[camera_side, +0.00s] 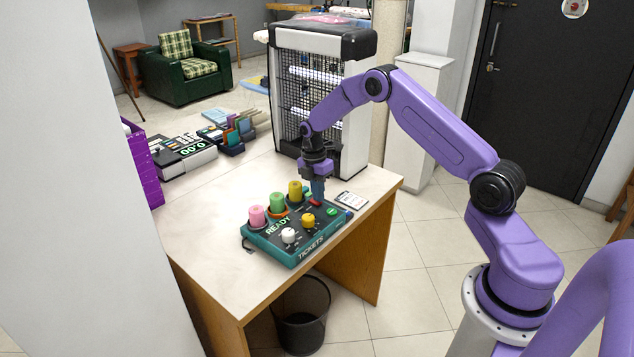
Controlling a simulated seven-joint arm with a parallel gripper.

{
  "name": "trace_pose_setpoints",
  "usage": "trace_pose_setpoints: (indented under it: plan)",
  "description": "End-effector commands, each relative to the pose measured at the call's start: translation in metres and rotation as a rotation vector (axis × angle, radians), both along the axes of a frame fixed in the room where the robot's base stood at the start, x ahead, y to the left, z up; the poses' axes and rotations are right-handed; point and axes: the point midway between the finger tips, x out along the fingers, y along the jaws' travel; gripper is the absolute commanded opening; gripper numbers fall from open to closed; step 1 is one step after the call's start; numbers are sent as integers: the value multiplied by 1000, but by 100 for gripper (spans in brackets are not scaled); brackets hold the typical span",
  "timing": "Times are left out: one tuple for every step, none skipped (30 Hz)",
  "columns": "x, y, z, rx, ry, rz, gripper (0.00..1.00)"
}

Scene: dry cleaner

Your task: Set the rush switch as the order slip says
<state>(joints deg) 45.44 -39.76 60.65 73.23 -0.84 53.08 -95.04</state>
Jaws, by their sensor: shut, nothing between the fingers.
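A teal control box (283,252) with "READY" and "TICKETS" lettering sits near the front edge of the table. A small red part (316,203) on its right half shows just under my gripper (318,196); it may be the rush switch, but its setting is too small to tell. My gripper points down with its fingers shut and empty, at or just above the red part; I cannot tell whether they touch. A white slip (351,199) lies on the table right of the box; its print is too small to read.
A caged unit (300,85) stands behind. The table's left front is clear.

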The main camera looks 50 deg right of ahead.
Motion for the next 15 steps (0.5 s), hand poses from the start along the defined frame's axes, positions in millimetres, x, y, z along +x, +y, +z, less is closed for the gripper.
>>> trace_pose_setpoints:
  plan:
    - [0, 0, -2, 0, 1, 0, 0]
    - [0, 0, -3, 0, 0, 1, 0]
    - [0, 1, -4, 0, 0, 1, 0]
    - [0, 1, -4, 0, 0, 1, 0]
    - [0, 1, -4, 0, -1, 1, 0]
    - [0, 1, -4, 0, -1, 1, 0]
    - [0, 1, -4, 0, -1, 1, 0]
    - [0, 1, -4, 0, -1, 1, 0]
    - [0, 1, -4, 0, -1, 1, 0]
    - [0, 1, -4, 0, -1, 1, 0]
    - [0, 1, -4, 0, -1, 1, 0]
    - [0, 1, -4, 0, -1, 1, 0]
    - [0, 1, -4, 0, 0, 1, 0]
    - [-1, 0, -5, 0, 0, 1, 0]
    - [-1, 0, -6, 0, 0, 1, 0]
